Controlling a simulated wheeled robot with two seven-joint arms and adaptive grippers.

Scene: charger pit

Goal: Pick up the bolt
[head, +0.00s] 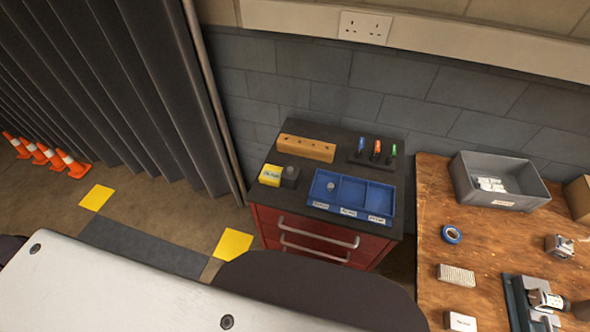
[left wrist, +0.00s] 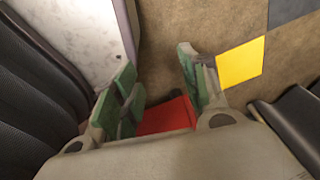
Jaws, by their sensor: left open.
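A small grey piece (head: 331,186), which may be the bolt, lies in the left compartment of the blue three-part tray (head: 352,211). It is too small to tell its shape for certain. The tray stands on the dark top of a red drawer cabinet (head: 318,240). My left gripper (left wrist: 157,80) shows only in the left wrist view, with its green-padded fingers spread and nothing between them. It hangs over the floor, away from the tray. My right gripper is in neither view.
On the cabinet are a wooden block (head: 306,148), a yellow box (head: 270,175), a dark block (head: 290,176) and a rack of coloured tools (head: 376,155). A wooden bench (head: 430,215) with a grey bin (head: 497,180) stands right. A pleated curtain (head: 110,90) is left.

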